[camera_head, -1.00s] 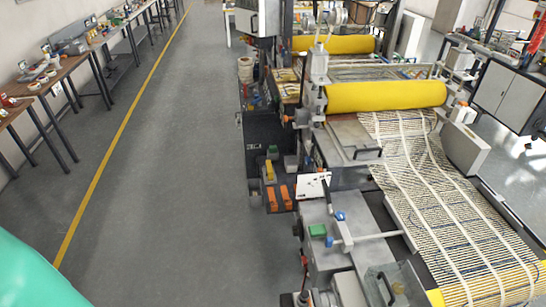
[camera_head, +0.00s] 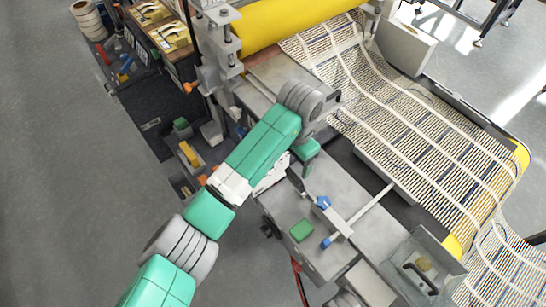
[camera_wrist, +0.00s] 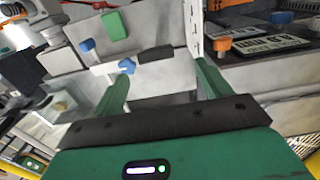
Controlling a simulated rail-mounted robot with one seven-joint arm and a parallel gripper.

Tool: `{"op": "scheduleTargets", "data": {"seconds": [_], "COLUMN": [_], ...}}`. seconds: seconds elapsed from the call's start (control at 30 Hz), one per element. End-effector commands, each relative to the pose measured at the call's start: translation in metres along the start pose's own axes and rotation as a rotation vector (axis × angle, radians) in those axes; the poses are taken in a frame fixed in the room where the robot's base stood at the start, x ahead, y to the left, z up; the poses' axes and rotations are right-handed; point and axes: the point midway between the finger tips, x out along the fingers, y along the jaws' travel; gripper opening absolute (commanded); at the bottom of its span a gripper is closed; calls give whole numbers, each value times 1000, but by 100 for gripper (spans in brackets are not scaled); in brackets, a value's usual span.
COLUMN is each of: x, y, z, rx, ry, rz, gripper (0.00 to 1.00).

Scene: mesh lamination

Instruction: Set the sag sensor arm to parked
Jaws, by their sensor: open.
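The sag sensor arm appears to be the grey bar with a black handle (camera_head: 296,181) and blue knobs (camera_head: 323,202), on a grey metal top. A thin pale rod (camera_head: 365,212) runs from a second blue knob toward the striped web. My gripper (camera_head: 306,152) is just above and behind the black handle in the head view, partly hidden by my wrist. In the wrist view my gripper (camera_wrist: 163,72) is open and empty, its green fingers spread. The black handle (camera_wrist: 155,53) and a blue knob (camera_wrist: 126,66) show beyond the fingertips, apparently not gripped.
A green block (camera_head: 301,230) sits on the metal top. A white sign (camera_head: 271,176) stands beside my gripper. The striped web (camera_head: 420,130) passes under a yellow roller (camera_head: 290,22). A grey box with a black handle (camera_head: 425,270) is at front right. Floor at left is clear.

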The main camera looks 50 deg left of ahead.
Motion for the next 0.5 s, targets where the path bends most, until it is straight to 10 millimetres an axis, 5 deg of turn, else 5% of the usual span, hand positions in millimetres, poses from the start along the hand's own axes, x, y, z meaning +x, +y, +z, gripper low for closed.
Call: {"op": "scheduleTargets", "data": {"seconds": [0.13,0.5], "x": [8,70], "y": [0,0], "z": [0,-1], "rx": [0,1], "ry": [-1,2], "rz": [1,-2], "gripper": [76,76]}}
